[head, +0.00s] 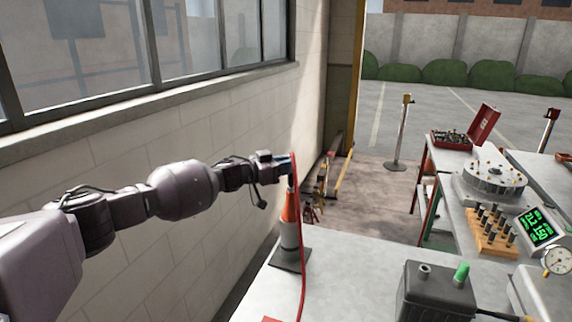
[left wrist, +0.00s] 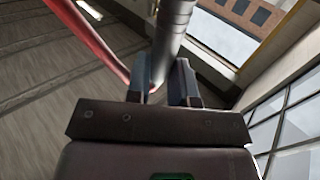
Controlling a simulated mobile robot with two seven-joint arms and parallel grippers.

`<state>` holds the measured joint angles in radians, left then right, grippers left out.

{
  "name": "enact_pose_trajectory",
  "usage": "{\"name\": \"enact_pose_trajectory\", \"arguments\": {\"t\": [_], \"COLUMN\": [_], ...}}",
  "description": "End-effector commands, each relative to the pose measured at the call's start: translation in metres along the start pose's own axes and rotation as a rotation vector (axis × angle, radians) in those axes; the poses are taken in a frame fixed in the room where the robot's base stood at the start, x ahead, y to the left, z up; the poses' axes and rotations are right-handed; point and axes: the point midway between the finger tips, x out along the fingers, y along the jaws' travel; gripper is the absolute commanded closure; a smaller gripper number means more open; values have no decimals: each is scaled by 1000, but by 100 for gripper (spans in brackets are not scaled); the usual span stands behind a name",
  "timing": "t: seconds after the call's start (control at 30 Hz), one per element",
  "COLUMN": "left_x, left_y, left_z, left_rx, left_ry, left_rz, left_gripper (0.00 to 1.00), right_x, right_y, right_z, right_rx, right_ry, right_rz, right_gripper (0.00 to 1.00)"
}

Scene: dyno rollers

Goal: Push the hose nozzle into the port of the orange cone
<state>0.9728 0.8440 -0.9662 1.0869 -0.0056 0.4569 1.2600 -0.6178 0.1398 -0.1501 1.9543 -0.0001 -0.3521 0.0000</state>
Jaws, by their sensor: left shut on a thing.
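The orange cone (head: 289,212), with a pale band and a dark square base, stands on the grey table's far left corner. My left gripper (head: 286,163) is directly above the cone's top in the head view. In the left wrist view my left gripper (left wrist: 163,90) is shut on the grey metal hose nozzle (left wrist: 173,35). The red hose (head: 300,235) hangs down past the cone's right side to the table; it also shows in the left wrist view (left wrist: 92,42). The cone's port is hidden, and I cannot tell whether the nozzle touches it. My right gripper is out of view.
A block wall (head: 150,165) with windows runs close along the left. A dark box (head: 436,292) with a green knob stands on the table at front right. A side bench (head: 480,222) holds a pin block, a gauge and a green display. The table's middle (head: 345,270) is clear.

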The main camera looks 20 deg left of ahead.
Motion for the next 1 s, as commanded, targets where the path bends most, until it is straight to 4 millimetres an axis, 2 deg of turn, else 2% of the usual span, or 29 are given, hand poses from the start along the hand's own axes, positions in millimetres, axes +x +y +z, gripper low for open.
{"name": "enact_pose_trajectory", "arguments": {"t": [0.5,0.53,0.7,1.0], "left_x": [0,0,0,-1], "left_y": [0,0,0,0], "left_z": [7,7,6,7], "left_rx": [0,0,0,0], "left_ry": [0,0,0,0], "left_rz": [0,0,0,0], "left_gripper": [100,75,49,48], "right_x": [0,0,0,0], "right_y": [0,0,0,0], "right_z": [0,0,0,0], "right_rx": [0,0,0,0], "right_ry": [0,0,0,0], "right_rz": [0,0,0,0], "right_gripper": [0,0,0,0]}}
